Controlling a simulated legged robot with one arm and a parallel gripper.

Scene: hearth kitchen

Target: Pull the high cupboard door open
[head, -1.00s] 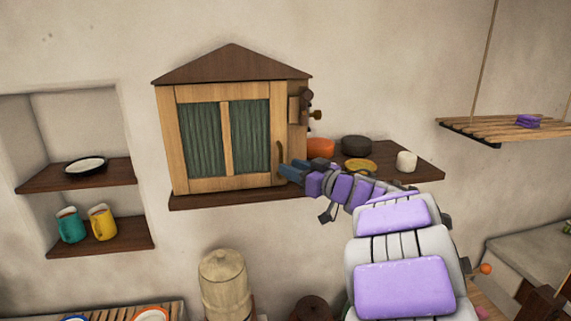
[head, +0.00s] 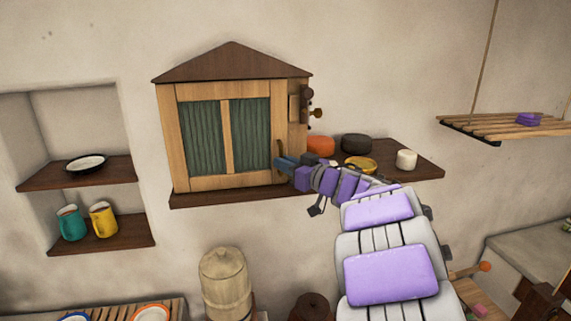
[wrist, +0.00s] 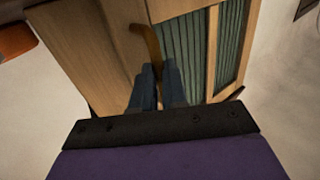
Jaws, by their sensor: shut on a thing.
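The high cupboard (head: 232,63) is a wooden cabinet with a dark pitched roof, on a wall shelf. Its front door (head: 229,183) has a pale frame and two green curtained panels. A curved brown handle (head: 278,148) is at the door's right edge; it also shows in the wrist view (wrist: 150,42). My gripper (head: 281,164) is shut on the handle's lower part, with its blue fingers (wrist: 158,75) hiding that part. I cannot make out a clear gap at the door's edge, and the inside is hidden.
A turning latch (head: 305,101) sits on the cupboard's right side. The shelf (head: 425,172) to the right holds an orange bowl (head: 320,145), a dark pot (head: 356,143), a yellow dish (head: 360,164) and a white cup (head: 406,159). Open air lies before the door.

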